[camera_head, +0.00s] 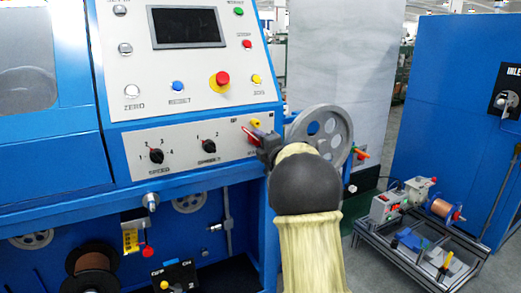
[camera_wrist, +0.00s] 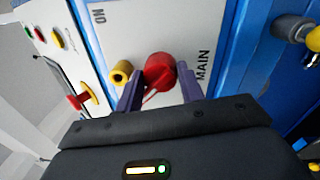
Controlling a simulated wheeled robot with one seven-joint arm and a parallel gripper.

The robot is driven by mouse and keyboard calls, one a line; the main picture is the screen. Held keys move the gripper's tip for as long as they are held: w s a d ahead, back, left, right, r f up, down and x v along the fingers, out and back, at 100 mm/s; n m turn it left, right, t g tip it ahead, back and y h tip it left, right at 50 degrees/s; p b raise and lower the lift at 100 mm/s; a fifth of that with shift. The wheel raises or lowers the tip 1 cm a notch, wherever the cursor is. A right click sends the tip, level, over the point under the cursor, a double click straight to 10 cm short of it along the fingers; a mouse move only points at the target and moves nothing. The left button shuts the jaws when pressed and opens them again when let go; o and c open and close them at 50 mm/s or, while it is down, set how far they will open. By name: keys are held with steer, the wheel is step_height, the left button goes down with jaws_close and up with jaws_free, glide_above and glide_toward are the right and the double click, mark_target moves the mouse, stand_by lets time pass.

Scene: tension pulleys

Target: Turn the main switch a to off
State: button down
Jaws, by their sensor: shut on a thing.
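In the head view my gripper (camera_head: 265,142) reaches the right end of the lower panel, where a bit of the red switch (camera_head: 254,136) shows; the rest is hidden behind my gripper. The exact angle of the knob is hard to tell.
A yellow knob (camera_wrist: 121,72) sits close beside the switch. The speed dial (camera_head: 156,156) and another dial (camera_head: 209,146) are further left. A red-topped stop button (camera_head: 221,78) is above. A grey pulley wheel (camera_head: 322,130) stands just right of the panel, behind my arm.

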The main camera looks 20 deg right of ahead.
steer(key=shift+a+f+n, duration=0.15)
steer(key=shift+a+n, duration=0.15)
steer(key=shift+a+f, duration=0.1)
steer(key=c, duration=0.9)
jaws_free()
steer(key=shift+a, duration=0.1)
